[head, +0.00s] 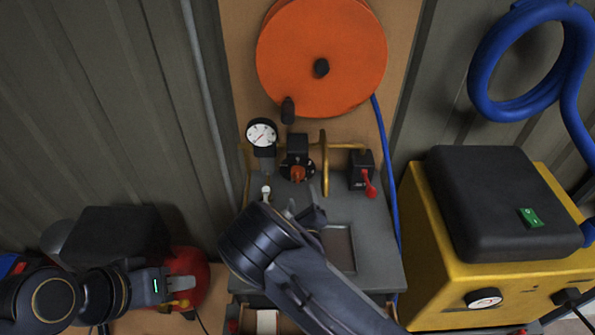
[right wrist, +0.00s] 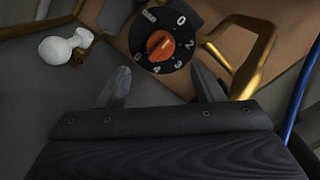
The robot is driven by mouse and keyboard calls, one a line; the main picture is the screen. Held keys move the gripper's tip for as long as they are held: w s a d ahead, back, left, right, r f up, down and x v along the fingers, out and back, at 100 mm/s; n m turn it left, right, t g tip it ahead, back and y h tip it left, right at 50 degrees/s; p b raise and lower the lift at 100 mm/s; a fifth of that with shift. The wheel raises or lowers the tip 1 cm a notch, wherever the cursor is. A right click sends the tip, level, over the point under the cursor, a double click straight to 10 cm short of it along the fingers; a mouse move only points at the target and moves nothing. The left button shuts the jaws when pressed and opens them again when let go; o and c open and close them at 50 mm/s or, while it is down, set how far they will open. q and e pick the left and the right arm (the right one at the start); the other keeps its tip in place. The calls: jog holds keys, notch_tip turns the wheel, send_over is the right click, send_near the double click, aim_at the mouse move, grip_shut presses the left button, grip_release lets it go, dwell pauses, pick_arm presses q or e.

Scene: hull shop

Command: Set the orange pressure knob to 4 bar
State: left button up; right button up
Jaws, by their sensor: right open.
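The orange pressure knob (head: 298,174) sits in the middle of a black dial on the pipework above the grey bench. In the right wrist view the knob (right wrist: 160,45) is in the centre of the black dial (right wrist: 141,32), with white numbers around it; I cannot read its setting surely. My right gripper (head: 306,207) is in front of and below the knob in the head view. In the right wrist view its jaws (right wrist: 162,85) are open and empty, either side below the dial, apart from the knob. My left gripper (head: 172,285) is at lower left; its jaw state is unclear.
A round gauge (head: 262,133) stands left of the knob. A brass loop (head: 324,165) and a red-handled valve (head: 368,184) are to the right. A white lever (right wrist: 62,48) lies left of the dial. A yellow machine (head: 425,255) stands at right, a red tank (head: 190,265) at left.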

aim_at(299, 179)
jog(key=w, duration=0.2)
jog(key=w+p, duration=0.1)
jog(key=w, duration=0.4)
jog(key=shift+w+a+p, duration=0.35)
jog(key=shift+w+p, duration=0.05)
jog(key=c, duration=1)
